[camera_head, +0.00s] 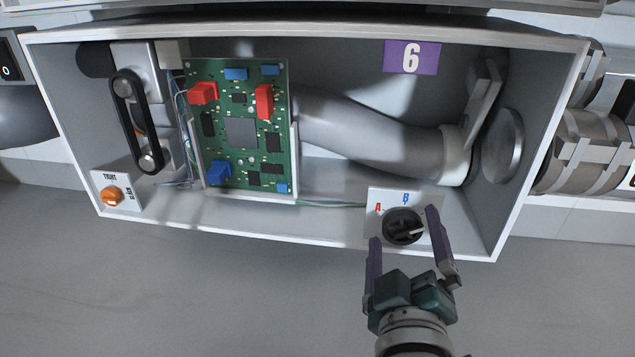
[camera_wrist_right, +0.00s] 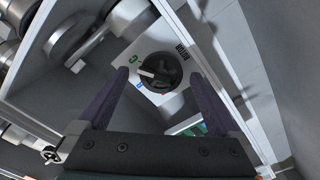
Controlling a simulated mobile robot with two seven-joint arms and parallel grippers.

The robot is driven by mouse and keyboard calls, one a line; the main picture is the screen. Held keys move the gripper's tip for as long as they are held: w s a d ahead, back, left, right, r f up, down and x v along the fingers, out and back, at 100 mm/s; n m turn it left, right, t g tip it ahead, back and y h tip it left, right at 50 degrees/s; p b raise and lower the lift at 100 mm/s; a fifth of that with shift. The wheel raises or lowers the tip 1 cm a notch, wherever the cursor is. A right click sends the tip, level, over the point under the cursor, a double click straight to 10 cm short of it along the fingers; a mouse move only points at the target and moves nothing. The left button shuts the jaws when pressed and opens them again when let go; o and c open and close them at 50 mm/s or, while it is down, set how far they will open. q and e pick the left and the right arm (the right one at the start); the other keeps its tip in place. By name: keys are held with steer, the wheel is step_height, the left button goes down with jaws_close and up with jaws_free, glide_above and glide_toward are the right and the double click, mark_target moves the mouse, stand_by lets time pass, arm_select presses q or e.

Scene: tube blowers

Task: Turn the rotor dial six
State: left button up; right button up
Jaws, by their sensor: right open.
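The rotor dial of unit six is a round black knob (camera_head: 403,227) with a pale pointer line, on a white plate (camera_head: 377,197) at the box's lower right. A red A and a blue B are on the plate; the pointer is towards the right in the head view. In the right wrist view the dial (camera_wrist_right: 160,72) has a green C near it, and its pointer is towards the left. My right gripper (camera_head: 404,224) is open, with its purple fingers on either side of the dial. Contact with the dial cannot be told. My left gripper is out of view.
The open grey box (camera_head: 330,238) bears a purple 6 sign (camera_head: 411,57). Inside are a green circuit board (camera_head: 241,133), a grey pipe (camera_head: 370,130) and a black belt (camera_head: 137,120). An orange knob (camera_head: 112,196) is at the lower left. The floor in front is clear.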

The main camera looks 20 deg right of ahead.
steer(key=c, duration=1.4)
